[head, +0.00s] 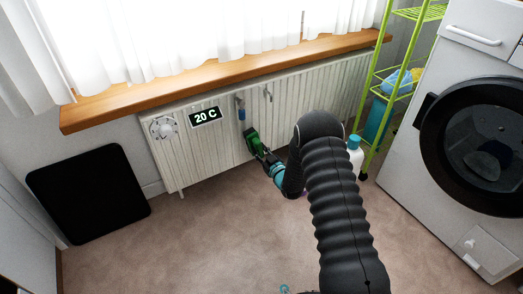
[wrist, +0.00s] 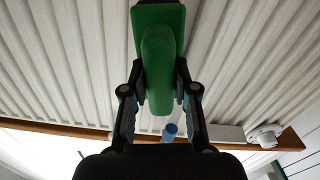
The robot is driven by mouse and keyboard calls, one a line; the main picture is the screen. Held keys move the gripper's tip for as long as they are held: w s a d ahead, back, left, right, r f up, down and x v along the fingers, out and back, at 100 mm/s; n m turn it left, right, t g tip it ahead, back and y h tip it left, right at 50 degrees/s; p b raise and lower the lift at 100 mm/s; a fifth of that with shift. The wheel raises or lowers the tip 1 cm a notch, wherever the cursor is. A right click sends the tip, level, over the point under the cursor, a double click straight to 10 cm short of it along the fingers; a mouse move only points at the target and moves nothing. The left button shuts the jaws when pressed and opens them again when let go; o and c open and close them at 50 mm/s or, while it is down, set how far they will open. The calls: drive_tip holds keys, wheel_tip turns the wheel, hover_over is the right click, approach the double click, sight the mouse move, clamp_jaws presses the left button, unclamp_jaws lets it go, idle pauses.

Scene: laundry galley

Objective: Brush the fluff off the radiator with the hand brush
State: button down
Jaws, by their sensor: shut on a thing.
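The white ribbed radiator (head: 215,145) stands under the window and fills most of the wrist view (wrist: 60,60). The green hand brush (head: 251,141) is at the radiator's front, low and near its middle; I cannot tell whether it touches the ribs. My gripper (head: 262,156) is shut on the brush. In the wrist view the brush (wrist: 160,70) sits between the two fingers of my gripper (wrist: 160,85), its wider head beyond the fingertips. The bristles are hidden. I cannot make out any fluff on the visible ribs.
A wooden sill (head: 230,72) overhangs the radiator. A "20 C" display (head: 205,117), a valve knob (head: 163,128) and a blue hanging item (head: 241,112) are on its front. A black panel (head: 88,192) leans left. A green rack (head: 371,105), white bottle (head: 354,152) and washer (head: 455,130) stand right.

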drive_tip(key=s+a, duration=0.5)
drive_tip(key=a, duration=0.2)
idle(0.9)
drive_tip(key=shift+s+a, duration=0.45)
drive_tip(key=shift+a, duration=0.35)
drive_tip(key=shift+s+a, duration=0.4)
drive_tip(key=shift+a, duration=0.35)
drive_tip(key=s+a, duration=0.2)
drive_tip(key=shift+a, duration=0.3)
drive_tip(key=shift+s, duration=0.1)
drive_tip(key=shift+v, duration=2.95)
drive_tip(key=shift+d, duration=0.1)
